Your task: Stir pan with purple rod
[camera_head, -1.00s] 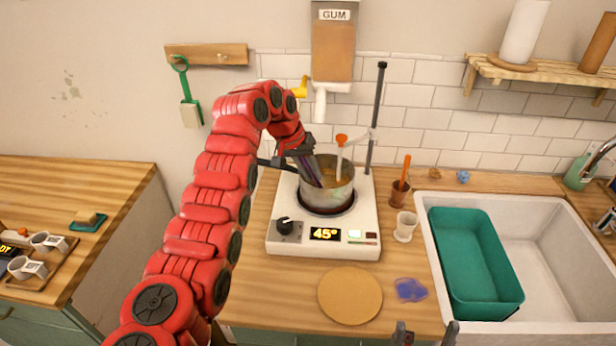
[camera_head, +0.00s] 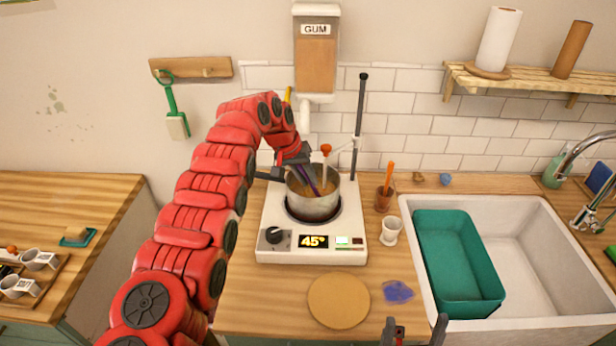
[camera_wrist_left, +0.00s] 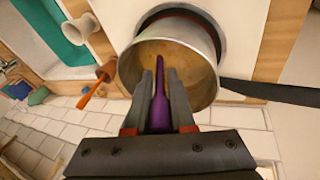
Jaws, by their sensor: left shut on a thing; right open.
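The pan holds a yellow-brown liquid, seen in the left wrist view. My left gripper (camera_head: 303,165) is over the pan. It is shut on the purple rod (camera_wrist_left: 160,105), whose lower end reaches down into the pan. Whether the tip touches the pan's bottom is hidden. A thermometer-like probe with an orange top (camera_head: 326,150) also dips into the pan. My right gripper (camera_head: 413,330) shows at the bottom edge, open and empty.
An upright stand rod (camera_head: 359,120) rises behind the pan. A brown cup (camera_head: 384,198) with an orange-handled tool and a white cup (camera_head: 390,231) stand right of the hot plate. A round cork mat (camera_head: 338,300) lies in front. A gum dispenser (camera_head: 315,60) hangs above.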

